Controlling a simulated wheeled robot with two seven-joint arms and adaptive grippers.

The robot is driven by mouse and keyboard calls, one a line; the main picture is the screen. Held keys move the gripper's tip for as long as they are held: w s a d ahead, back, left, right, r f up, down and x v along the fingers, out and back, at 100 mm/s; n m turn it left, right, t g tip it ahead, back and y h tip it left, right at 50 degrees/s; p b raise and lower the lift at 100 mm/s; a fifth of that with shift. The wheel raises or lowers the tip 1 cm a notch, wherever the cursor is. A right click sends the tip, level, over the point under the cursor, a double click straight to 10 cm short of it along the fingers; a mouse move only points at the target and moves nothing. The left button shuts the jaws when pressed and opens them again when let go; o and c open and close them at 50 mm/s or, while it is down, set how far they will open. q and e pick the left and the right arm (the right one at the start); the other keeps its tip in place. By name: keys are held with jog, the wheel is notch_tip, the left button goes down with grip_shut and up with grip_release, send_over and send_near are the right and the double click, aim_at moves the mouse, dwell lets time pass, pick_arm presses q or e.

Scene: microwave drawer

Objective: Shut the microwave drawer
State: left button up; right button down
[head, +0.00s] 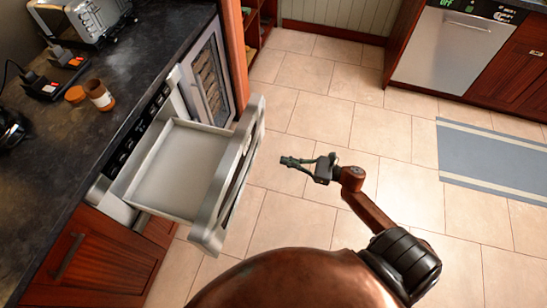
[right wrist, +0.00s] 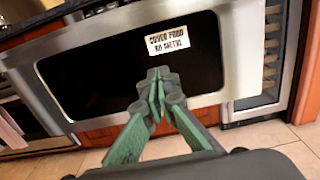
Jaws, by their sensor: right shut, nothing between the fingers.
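The microwave drawer (head: 187,165) is pulled out from under the dark counter at the left of the head view. Its inside is empty, and its thick silver front (head: 228,183) stands out over the tiled floor. My right gripper (head: 286,161) is shut and empty, to the right of the drawer front and apart from it. In the right wrist view the shut green fingers (right wrist: 158,88) point toward the drawer's front, which has a dark window (right wrist: 100,77) and a white label (right wrist: 167,40). My left gripper does not show in either view.
The counter (head: 40,155) holds a toaster (head: 85,18) and a jar (head: 99,95). A glass-fronted cooler (head: 208,75) stands beside the drawer's far side. The tiled floor (head: 330,110) is clear to the right, up to a blue mat (head: 490,160) and a dishwasher (head: 445,50).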

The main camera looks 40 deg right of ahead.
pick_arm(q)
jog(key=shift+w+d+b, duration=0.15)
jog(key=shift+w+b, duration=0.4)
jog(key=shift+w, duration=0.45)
pick_arm(e)
jog(key=x, duration=1.2)
jog(key=shift+w+a, duration=0.25)
jog(key=shift+a, duration=0.05)
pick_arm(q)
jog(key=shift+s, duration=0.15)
pick_arm(e)
jog(key=shift+w, duration=0.1)
